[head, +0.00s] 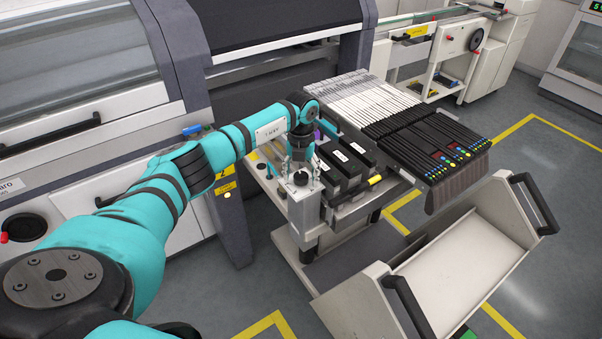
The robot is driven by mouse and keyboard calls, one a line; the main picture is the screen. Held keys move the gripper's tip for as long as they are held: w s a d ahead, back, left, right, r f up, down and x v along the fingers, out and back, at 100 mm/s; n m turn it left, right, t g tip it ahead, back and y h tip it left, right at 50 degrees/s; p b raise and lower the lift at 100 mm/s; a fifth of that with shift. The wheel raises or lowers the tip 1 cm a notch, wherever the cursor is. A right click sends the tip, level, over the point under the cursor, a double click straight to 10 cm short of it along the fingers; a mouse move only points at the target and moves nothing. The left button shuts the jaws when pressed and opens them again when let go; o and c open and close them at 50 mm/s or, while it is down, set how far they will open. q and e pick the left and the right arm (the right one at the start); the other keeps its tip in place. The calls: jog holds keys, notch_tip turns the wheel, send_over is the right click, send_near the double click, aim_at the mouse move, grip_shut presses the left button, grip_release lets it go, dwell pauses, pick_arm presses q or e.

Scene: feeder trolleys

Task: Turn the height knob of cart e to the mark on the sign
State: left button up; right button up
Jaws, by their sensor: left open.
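The feeder trolley (345,262) stands in front of the machine; I cannot read a letter on it. A dark round knob (300,179) sits on top of its pale post at the near left corner. My left gripper (300,166) points down right over this knob and is open. Its fingertips are small and dark here, so I cannot tell whether they touch the knob. I cannot make out a mark on the knob or a sign that shows the setting. My right gripper is not in view.
Black boxes with white labels (346,157) stand right beside the gripper. Rows of feeders (425,140) lie to their right. The trolley's tray with black handles (535,205) reaches toward the front. Grey floor with yellow lines (545,150) is clear at the right.

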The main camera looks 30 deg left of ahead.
aim_at(301, 174)
pick_arm(q)
notch_tip(301, 174, up, 12)
dwell(0.5)
dwell(0.3)
